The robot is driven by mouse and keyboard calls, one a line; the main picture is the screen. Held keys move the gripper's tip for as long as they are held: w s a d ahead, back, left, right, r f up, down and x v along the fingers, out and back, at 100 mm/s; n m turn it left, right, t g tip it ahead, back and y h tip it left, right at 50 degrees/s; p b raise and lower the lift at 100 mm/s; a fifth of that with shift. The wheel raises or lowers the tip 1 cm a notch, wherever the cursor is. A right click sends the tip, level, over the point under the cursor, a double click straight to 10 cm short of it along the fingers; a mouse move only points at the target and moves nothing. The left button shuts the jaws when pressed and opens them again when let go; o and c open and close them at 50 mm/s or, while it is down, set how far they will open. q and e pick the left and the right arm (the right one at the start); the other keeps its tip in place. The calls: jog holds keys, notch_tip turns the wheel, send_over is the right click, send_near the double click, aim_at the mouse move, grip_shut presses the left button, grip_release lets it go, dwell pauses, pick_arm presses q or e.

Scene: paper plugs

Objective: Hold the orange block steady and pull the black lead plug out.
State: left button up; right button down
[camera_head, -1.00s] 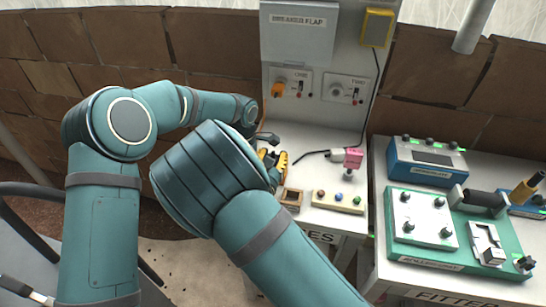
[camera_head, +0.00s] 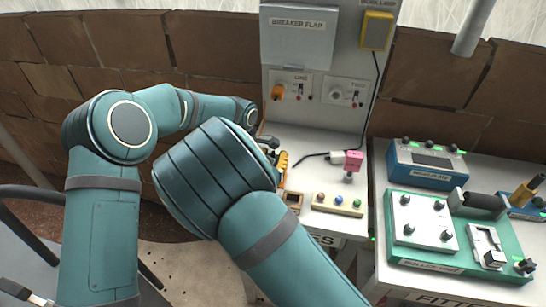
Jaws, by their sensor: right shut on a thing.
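The orange block (camera_head: 283,160) is at the left of the bench in the head view, partly hidden behind my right wrist. My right gripper (camera_head: 278,170) is mostly hidden by its own wrist and appears shut on the orange block. My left arm reaches in from the left. Dark parts of my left gripper (camera_head: 268,142) show right beside the block, and its fingertips are not clear. A black lead (camera_head: 310,155) lies on the bench from near the block toward a white plug (camera_head: 337,157) at a pink block. The black lead's plug at the orange block cannot be made out.
The pink block (camera_head: 353,160) stands on a post to the right. A button strip (camera_head: 338,204) and small wooden box (camera_head: 292,198) lie in front. A panel with breaker flap (camera_head: 298,38) and sockets rises behind. A green fixture (camera_head: 455,232) and blue box (camera_head: 427,165) fill the right bench.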

jog(key=shift+r, duration=0.4)
jog(key=shift+r, duration=0.3)
jog(key=shift+r, duration=0.35)
jog(key=shift+r, duration=0.35)
